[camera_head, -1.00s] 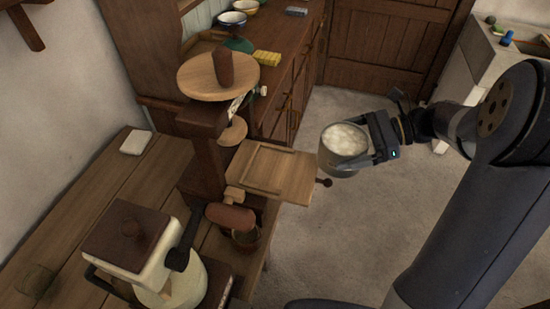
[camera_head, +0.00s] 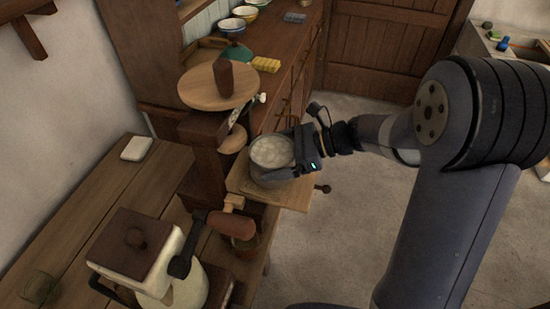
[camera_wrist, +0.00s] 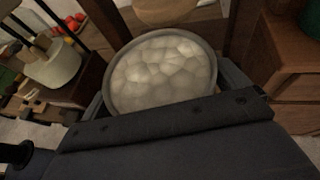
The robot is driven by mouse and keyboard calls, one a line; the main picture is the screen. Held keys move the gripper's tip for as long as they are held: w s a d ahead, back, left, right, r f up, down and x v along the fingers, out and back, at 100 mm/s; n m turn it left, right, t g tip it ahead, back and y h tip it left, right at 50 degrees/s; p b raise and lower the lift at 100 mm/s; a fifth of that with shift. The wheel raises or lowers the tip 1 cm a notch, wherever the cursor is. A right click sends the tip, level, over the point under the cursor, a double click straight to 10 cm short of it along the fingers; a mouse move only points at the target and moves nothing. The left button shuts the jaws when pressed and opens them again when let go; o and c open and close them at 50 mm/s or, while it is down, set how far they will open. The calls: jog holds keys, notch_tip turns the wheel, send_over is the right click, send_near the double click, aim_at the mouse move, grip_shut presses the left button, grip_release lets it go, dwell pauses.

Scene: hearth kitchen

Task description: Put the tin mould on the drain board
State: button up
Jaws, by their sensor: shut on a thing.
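The tin mould (camera_head: 263,178) is a round grey metal pot filled with white lumpy curd. It is upright, and the wrist view shows its rim (camera_wrist: 213,75) and curd from above. My gripper (camera_head: 300,155) is shut on its side, from the right in the head view. The drain board (camera_head: 293,195) is a pale wooden board at the press. I cannot tell whether the mould's base touches the board.
A dark wooden press post with a round wooden plate (camera_head: 216,88) stands just behind and left of the mould. Open floor (camera_head: 345,240) lies to the right.

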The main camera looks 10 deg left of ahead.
jog(key=shift+f, duration=0.75)
jog(key=shift+f, duration=0.1)
jog(key=o, duration=1.2)
jog(key=shift+f, duration=0.1)
jog(key=shift+o, duration=0.2)
jog(key=shift+r, duration=0.2)
jog(key=v, duration=1.2)
